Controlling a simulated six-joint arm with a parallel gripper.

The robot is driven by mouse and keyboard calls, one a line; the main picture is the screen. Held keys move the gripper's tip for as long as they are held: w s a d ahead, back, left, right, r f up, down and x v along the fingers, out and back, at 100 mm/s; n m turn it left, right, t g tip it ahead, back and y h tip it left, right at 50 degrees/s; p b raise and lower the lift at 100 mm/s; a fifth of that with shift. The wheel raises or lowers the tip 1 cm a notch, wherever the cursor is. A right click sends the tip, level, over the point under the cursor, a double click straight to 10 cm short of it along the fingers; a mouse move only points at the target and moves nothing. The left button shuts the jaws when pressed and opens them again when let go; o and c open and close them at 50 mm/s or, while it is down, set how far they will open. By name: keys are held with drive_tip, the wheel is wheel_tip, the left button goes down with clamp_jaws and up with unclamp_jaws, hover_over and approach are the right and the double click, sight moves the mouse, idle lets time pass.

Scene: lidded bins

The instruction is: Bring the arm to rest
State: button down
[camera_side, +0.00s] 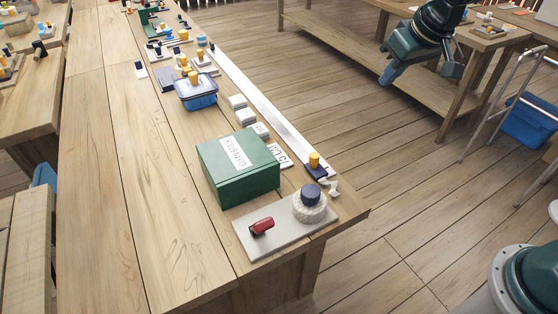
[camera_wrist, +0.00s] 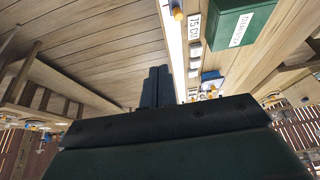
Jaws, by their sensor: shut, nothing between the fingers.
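My gripper (camera_side: 389,80) hangs in the air at the upper right of the side view, over the floor and apart from the workbench. Its blue fingers point down and to the left. In the wrist view the dark fingers (camera_wrist: 157,86) stand together in the middle, shut and empty. My dark green wrist housing fills the lower part of that view. Nothing touches the fingers in either view.
The long wooden bench (camera_side: 95,190) carries a green labelled box (camera_side: 235,175), a blue-sided bin (camera_side: 197,100) and a grey plate (camera_side: 285,232) with a red-handled item. A low wooden table (camera_side: 340,58) stands behind my gripper. Open floor (camera_side: 390,180) lies below.

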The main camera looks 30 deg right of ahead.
drive_tip(key=s+d+r, duration=0.1)
drive_tip(key=s, duration=1.1)
drive_tip(key=s+d+r, duration=0.2)
drive_tip(key=s, duration=0.9)
drive_tip(key=shift+s+d+t, duration=0.3)
drive_tip(key=shift+s, duration=0.1)
